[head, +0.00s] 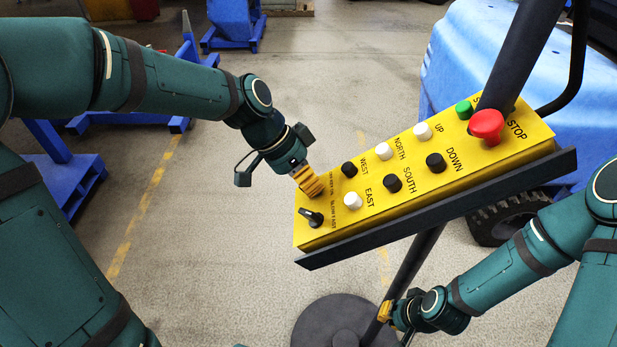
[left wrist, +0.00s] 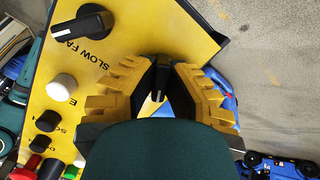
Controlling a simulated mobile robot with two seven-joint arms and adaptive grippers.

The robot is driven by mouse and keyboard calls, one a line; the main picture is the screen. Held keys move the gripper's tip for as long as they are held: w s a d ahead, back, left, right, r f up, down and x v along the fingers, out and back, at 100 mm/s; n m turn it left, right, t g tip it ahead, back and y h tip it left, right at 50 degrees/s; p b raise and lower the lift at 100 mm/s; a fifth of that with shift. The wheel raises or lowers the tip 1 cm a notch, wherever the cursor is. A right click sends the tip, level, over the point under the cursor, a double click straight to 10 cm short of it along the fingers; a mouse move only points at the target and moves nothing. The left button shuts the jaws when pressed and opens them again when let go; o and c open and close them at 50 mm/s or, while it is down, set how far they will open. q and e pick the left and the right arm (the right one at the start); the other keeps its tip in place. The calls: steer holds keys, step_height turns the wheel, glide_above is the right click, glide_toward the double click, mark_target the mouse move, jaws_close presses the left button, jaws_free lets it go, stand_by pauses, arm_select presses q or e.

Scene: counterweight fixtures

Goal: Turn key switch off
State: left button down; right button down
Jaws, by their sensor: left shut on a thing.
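The yellow control panel (head: 420,190) is tilted on a dark post in the head view. My left gripper (head: 308,184) is at the panel's left end, over the key switch, which its yellow fingers hide in the head view. In the left wrist view the black key switch (left wrist: 157,78) shows between the two ridged fingers of my left gripper (left wrist: 160,68), which is shut on it. My right gripper (head: 385,312) is low beside the post; its yellow fingers show only small, so their opening is unclear.
A black slow/fast knob (head: 312,217) sits close to my left gripper; it also shows in the left wrist view (left wrist: 88,22). White and black buttons, a green button (head: 464,110) and a red stop button (head: 487,126) line the panel. A blue machine (head: 575,110) stands behind.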

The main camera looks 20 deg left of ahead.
arm_select(q)
steer(key=shift+f+n, duration=0.1)
steer(key=shift+n, duration=0.7)
steer(key=c, duration=1)
jaws_free()
steer(key=v, duration=1.2)
steer(key=shift+a, duration=0.1)
